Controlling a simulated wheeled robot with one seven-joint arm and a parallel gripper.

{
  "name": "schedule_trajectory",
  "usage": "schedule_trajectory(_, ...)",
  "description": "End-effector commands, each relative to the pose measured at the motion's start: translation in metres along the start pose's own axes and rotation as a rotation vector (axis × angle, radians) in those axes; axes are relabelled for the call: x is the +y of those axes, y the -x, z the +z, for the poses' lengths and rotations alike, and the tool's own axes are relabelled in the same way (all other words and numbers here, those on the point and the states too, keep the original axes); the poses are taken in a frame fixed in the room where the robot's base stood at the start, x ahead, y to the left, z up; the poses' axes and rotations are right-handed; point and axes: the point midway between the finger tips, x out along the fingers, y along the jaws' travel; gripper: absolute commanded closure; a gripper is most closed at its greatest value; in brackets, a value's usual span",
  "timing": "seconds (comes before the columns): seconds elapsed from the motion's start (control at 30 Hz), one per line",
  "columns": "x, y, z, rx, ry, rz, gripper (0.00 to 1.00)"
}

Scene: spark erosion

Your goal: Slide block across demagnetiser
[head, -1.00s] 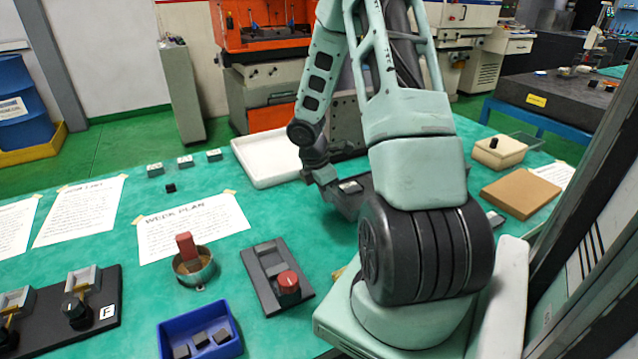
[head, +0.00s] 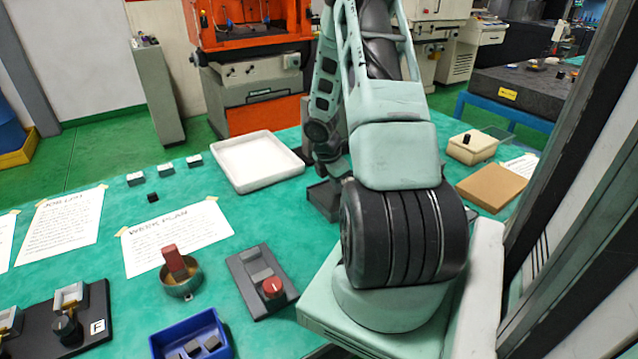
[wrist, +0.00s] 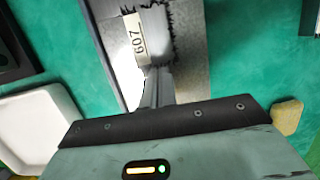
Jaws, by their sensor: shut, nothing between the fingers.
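In the wrist view a grey block with a label reading 607 (wrist: 150,38) lies on the demagnetiser's grey metal top (wrist: 192,80). Dark jagged bits fringe the block's edges. My gripper (wrist: 158,82) is shut, with nothing between its fingers; its fingertips are right at the block's near end, and I cannot tell whether they touch it. In the head view the dark demagnetiser (head: 322,199) stands on the green bench behind my arm. The block and fingertips are not clearly visible there.
A white tray (head: 258,185) lies left of the demagnetiser and also shows in the wrist view (wrist: 62,103). A dark fixture with a red knob (head: 272,288), a cup with a red block (head: 178,260) and a blue bin (head: 165,350) stand nearer. A brown pad (head: 492,188) lies right.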

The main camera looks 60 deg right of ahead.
Motion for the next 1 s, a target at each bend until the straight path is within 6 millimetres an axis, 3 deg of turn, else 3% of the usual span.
schedule_trajectory(0.03,-0.001,0.004,0.015,0.0,-0.004,-0.002,1.0)
schedule_trajectory(0.2,-0.001,-0.006,0.056,0.0,-0.003,-0.003,1.0)
schedule_trajectory(0.5,0.0,-0.022,0.111,0.0,-0.001,0.0,1.0)
schedule_trajectory(0.67,0.0,-0.028,0.121,0.0,0.002,0.001,1.0)
schedule_trajectory(1.0,0.0,-0.03,0.121,0.0,0.002,0.001,1.0)
